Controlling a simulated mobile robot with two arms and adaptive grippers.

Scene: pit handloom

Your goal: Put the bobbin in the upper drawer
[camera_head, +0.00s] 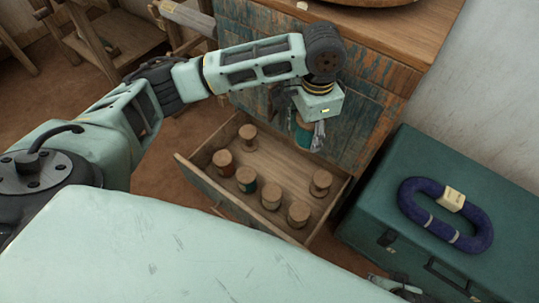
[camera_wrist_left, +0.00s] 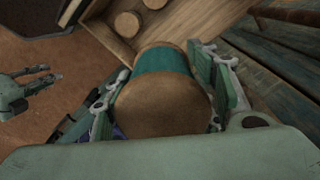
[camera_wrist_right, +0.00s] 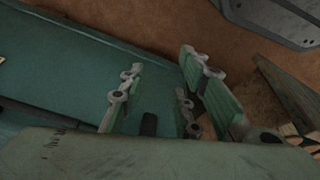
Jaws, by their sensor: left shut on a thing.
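My left gripper (camera_head: 312,132) is shut on a bobbin (camera_head: 302,134) with teal thread, held above the open drawer (camera_head: 190,171) near the cabinet front. In the left wrist view the bobbin (camera_wrist_left: 163,108) fills the space between the fingers, its wooden end toward the camera. The drawer holds several other bobbins, one rust-coloured (camera_head: 223,163), one teal (camera_head: 246,179), the rest bare wood or pale. Whether this is the upper drawer I cannot tell. My right gripper (camera_wrist_right: 165,100) is open and empty above the green trunk.
The worn blue cabinet (camera_head: 350,120) stands behind the drawer. A green trunk (camera_head: 395,180) at right carries a dark blue coil (camera_head: 425,212) with a pale tag. Wooden loom parts (camera_head: 95,35) stand upper left. Bare drawer floor (camera_head: 285,160) shows between the bobbins.

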